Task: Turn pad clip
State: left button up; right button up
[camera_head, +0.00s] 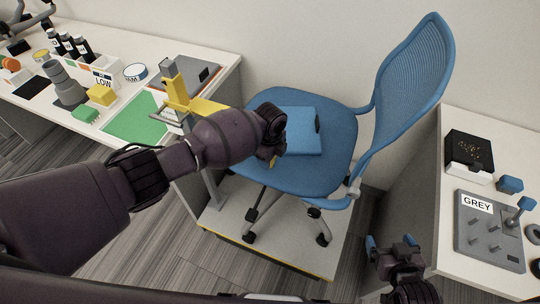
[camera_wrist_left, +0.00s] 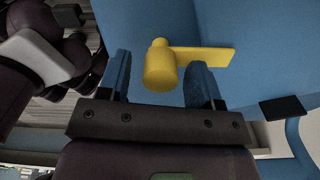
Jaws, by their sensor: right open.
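In the left wrist view a yellow clip (camera_wrist_left: 159,70), with a round knob and a flat arm pointing right, lies against a blue surface. My left gripper (camera_wrist_left: 160,85) is open; its blue fingers stand either side of the knob, with a gap at the left and little room at the right. In the head view a blue pad (camera_head: 303,132) lies on the blue chair's seat (camera_head: 335,165). My left gripper is over the pad's left edge there, its wrist hiding its fingers and most of the clip. My right gripper (camera_head: 391,243) is open and empty at lower right.
The chair (camera_head: 410,75) stands on a low platform (camera_head: 285,252) between two benches. The left bench holds a green mat (camera_head: 135,118), a yellow stand (camera_head: 180,92) and several bottles. The right bench holds a grey panel (camera_head: 487,235) and a black box (camera_head: 469,152).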

pick_arm(q)
jog(key=shift+r, duration=0.35)
notch_tip(320, 180, up, 9)
jog(key=shift+r+p, duration=0.1)
jog(key=shift+p, duration=0.55)
jog(key=shift+r, duration=0.5)
